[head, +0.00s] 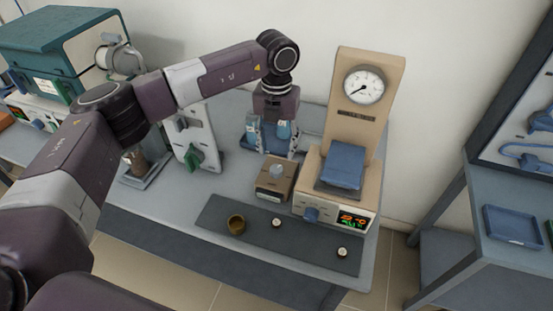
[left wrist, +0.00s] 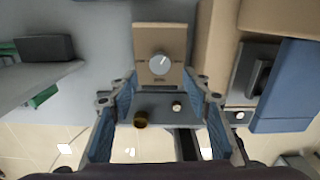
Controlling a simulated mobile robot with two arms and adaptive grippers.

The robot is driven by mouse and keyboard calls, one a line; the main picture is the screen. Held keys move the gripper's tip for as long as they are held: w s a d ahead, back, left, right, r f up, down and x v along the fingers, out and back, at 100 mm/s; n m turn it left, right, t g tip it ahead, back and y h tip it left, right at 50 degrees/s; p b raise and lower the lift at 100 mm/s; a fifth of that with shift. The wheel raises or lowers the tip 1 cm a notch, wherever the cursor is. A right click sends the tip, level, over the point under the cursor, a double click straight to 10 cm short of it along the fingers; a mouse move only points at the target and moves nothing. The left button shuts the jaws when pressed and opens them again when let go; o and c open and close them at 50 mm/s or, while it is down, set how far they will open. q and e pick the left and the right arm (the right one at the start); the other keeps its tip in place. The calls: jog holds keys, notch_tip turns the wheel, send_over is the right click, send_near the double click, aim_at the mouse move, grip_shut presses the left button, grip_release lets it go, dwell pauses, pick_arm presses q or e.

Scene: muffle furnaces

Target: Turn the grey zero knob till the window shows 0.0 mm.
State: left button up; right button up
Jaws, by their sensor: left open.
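The grey zero knob (head: 277,171) sits on top of a small beige box (head: 270,192) on the bench. In the left wrist view the round knob (left wrist: 160,63) has a pale pointer line tilted to the upper right. My left gripper (head: 272,152) points down behind and above the box. Its blue-padded fingers are open and empty, apart from the knob. In the left wrist view the knob lies just beyond the gripper (left wrist: 160,92), roughly centred between its fingers. A lit display (head: 352,220) shows red and green figures too small to read. My right gripper is out of view.
A tan stand with a round dial (head: 363,86) and a blue block (head: 343,165) rises right of the box. A brass cup (head: 236,224) and small pieces rest on the dark mat (head: 290,250). A white stand (head: 196,140) is left.

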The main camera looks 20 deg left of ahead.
pick_arm(q)
jog(key=shift+r, duration=2.4)
